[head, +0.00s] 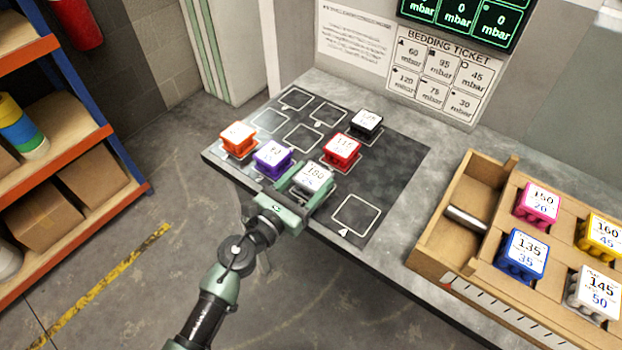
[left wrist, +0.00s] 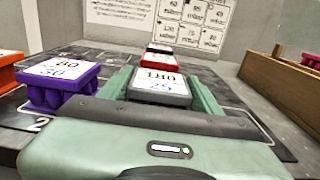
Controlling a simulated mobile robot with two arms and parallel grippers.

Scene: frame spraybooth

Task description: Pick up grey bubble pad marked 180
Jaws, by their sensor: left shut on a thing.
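The grey bubble pad marked 180 (head: 314,178) is at the front edge of the dark mat (head: 386,168), with its label facing up. My left gripper (head: 304,186) is shut on it, one finger on each side. In the left wrist view the pad (left wrist: 159,86) sits between the green fingers (left wrist: 160,92), its label reading 180 and 25. I cannot tell whether the pad touches the mat or is slightly raised. My right gripper is not in view.
A purple pad (head: 272,158) stands close left of my gripper, with an orange pad (head: 238,140) beyond. A red pad (head: 342,150) and a black pad (head: 366,123) stand behind. A wooden tray (head: 440,246) holds several pads at right. An outlined square (head: 356,215) is empty.

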